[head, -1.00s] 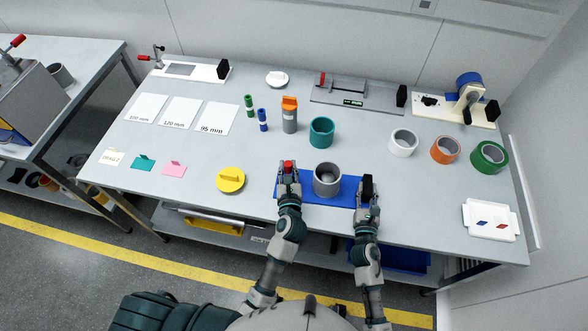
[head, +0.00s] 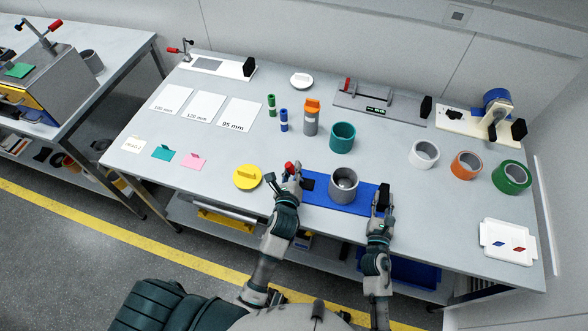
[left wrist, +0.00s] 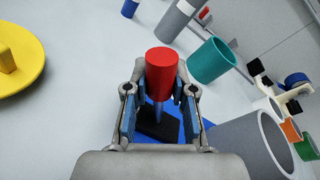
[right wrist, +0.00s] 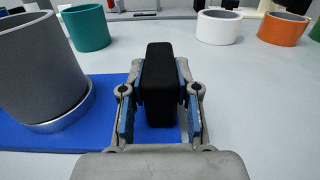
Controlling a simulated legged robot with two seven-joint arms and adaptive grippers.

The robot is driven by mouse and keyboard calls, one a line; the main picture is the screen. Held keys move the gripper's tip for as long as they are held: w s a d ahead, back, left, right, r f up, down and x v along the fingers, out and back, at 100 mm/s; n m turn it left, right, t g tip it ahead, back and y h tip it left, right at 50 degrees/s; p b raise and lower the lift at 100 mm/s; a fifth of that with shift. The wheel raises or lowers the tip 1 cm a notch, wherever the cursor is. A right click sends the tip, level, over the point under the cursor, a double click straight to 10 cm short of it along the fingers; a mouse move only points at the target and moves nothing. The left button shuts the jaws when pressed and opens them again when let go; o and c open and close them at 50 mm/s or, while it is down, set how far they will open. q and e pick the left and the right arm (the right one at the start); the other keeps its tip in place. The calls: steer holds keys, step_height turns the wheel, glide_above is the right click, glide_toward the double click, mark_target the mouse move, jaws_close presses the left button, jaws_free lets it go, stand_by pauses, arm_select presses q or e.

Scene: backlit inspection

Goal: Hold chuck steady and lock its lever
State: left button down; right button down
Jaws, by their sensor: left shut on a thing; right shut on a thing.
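The chuck has a blue base (head: 330,195) with a grey cylinder (head: 344,184) standing upright on it. A red-knobbed lever (left wrist: 163,75) rises at the base's left end; its knob also shows in the head view (head: 289,167). My right gripper (head: 382,204) is shut on the upright black block (right wrist: 158,80) at the base's right end. The lower lever is partly hidden by the left fingers.
A yellow lidded disc (head: 247,177) lies left of my left gripper. A teal ring (head: 342,137) stands behind the chuck; white (head: 424,154), orange (head: 466,165) and green (head: 512,177) rings stand to the right. A white tray (head: 507,252) lies at the front right.

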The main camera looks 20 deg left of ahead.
arm_select(q)
steer(key=shift+f, duration=0.3)
arm_select(e)
steer(key=shift+f, duration=0.3)
arm_select(q)
steer(key=c, duration=1.2)
jaws_free()
steer(key=shift+r, duration=0.1)
steer(key=v, duration=1.2)
arm_select(e)
steer(key=c, duration=0.9)
jaws_free()
steer(key=shift+c, duration=0.2)
steer(key=shift+o, duration=0.9)
steer(key=shift+w+r, duration=0.1)
